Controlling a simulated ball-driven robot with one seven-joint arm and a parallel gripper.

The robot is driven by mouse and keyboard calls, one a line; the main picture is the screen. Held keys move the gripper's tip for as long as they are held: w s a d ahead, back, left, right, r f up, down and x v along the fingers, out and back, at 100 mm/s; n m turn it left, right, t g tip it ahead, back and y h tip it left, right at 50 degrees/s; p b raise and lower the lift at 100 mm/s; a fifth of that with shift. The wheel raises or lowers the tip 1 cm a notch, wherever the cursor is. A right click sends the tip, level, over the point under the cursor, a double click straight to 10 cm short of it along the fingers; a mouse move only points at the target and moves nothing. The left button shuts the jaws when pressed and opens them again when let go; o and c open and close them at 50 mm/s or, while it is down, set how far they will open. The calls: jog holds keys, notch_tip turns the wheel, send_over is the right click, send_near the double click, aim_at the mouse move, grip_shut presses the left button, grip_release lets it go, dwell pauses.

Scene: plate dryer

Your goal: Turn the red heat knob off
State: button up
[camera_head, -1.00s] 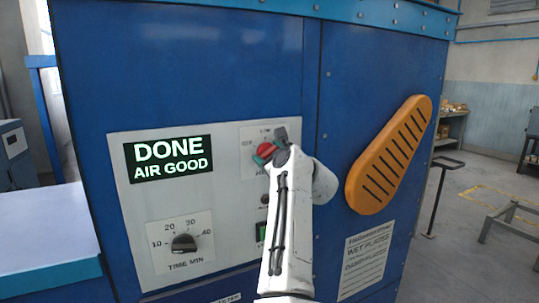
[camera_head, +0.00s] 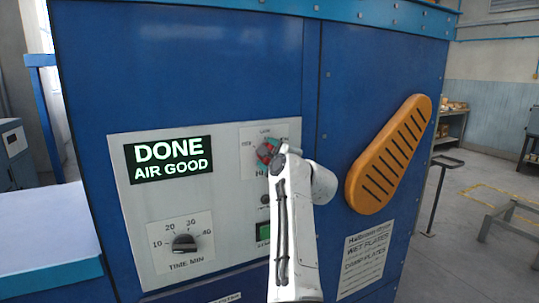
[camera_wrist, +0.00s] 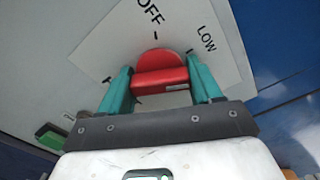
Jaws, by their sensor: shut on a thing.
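The red heat knob (camera_head: 264,151) is on a white label plate on the blue dryer's control panel, partly hidden by my gripper. In the wrist view the red knob (camera_wrist: 160,74) sits between the two teal fingers of my gripper (camera_wrist: 162,90), which is shut on it. The printed OFF (camera_wrist: 150,10) and its tick are just above the knob's rounded side. LOW (camera_wrist: 206,39) is to the upper right. No pointer mark shows clearly on the knob. In the head view my gripper (camera_head: 271,152) is at the knob, coming from the lower right.
A lit DONE AIR GOOD display (camera_head: 168,158) is left of the knob. A black time dial (camera_head: 184,243) is at lower left. A green button (camera_head: 263,231) is below the knob, close to my arm. An orange slotted cover (camera_head: 390,155) stands out to the right.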

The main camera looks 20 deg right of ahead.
jog(key=n, duration=0.3)
jog(key=shift+f+n, duration=0.1)
jog(key=shift+n, duration=0.3)
jog(key=n+b, duration=0.1)
jog(key=n, duration=0.3)
jog(key=shift+n, duration=0.3)
jog(key=n+b, duration=0.1)
jog(key=n, duration=0.3)
jog(key=shift+f, duration=0.15)
jog(key=n, duration=0.4)
jog(key=shift+a+b, duration=0.1)
jog(key=shift+b, duration=0.3)
jog(key=shift+f+n, duration=0.1)
jog(key=shift+n, duration=0.4)
jog(key=o, duration=1)
jog(key=shift+c, duration=0.2)
jog(key=shift+o, duration=0.5)
jog(key=shift+r, duration=0.2)
jog(key=s+d+b, duration=0.1)
jog(key=s+d, duration=0.1)
jog(key=s, duration=0.8)
jog(key=shift+s+b, duration=0.35)
jog(key=shift+b, duration=0.05)
